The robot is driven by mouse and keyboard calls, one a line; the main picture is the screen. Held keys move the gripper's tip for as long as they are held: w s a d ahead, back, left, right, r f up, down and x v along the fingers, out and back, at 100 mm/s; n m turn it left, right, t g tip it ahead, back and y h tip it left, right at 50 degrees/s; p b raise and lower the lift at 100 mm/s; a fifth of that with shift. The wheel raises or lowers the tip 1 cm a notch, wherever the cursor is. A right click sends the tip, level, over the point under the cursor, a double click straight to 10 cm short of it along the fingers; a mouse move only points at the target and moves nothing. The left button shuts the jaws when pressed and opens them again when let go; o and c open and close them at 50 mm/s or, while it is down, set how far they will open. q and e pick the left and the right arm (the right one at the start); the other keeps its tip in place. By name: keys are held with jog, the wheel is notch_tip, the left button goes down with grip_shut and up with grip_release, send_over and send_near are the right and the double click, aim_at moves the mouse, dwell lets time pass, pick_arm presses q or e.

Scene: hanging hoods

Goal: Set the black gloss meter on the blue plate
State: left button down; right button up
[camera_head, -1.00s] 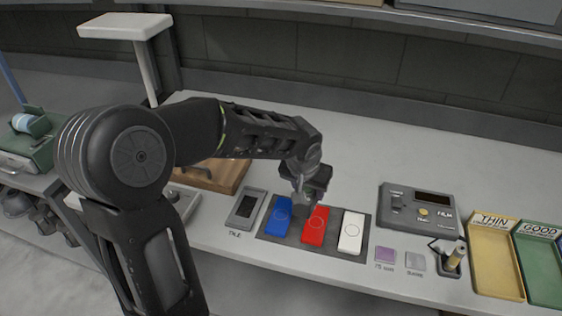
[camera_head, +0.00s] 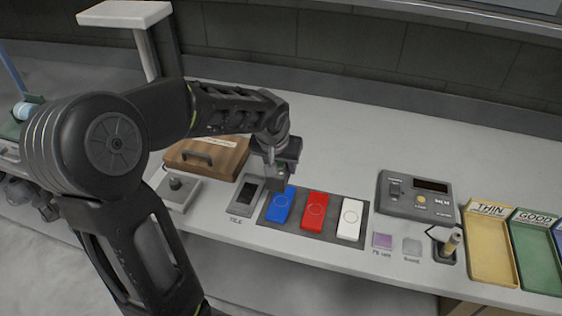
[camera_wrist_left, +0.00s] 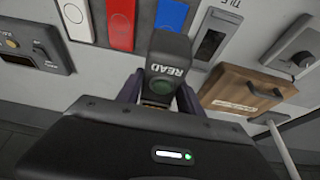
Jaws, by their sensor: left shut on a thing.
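My left gripper (camera_head: 276,178) is shut on the black gloss meter, a dark block (camera_wrist_left: 170,48) with the word READ and a green round button in the left wrist view. In the head view the gripper hangs at the far end of the blue plate (camera_head: 280,208) and covers part of it. The blue plate also shows beyond the meter in the left wrist view (camera_wrist_left: 172,14). Whether the meter touches the plate cannot be told. My right gripper is not in view.
The red plate (camera_head: 314,211) and white plate (camera_head: 350,219) lie right of the blue one in a dark tray. The tile holder (camera_head: 246,196) is at its left, with a wooden case (camera_head: 206,157) behind. A film gauge (camera_head: 417,198) stands right; the bench behind the plates is clear.

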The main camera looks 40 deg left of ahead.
aim_at(278, 181)
pick_arm(q)
notch_tip(278, 181, down, 8)
jog(key=b, duration=0.5)
jog(key=shift+r, duration=0.15)
jog(key=shift+f+b, duration=0.65)
jog(key=shift+b, duration=0.2)
jog(key=shift+f+b, duration=0.6)
jog(key=shift+b, duration=0.2)
jog(key=c, duration=0.7)
grip_release()
jog(key=shift+s, duration=0.1)
jog(key=shift+v, duration=3.95)
jog(key=shift+d, duration=0.1)
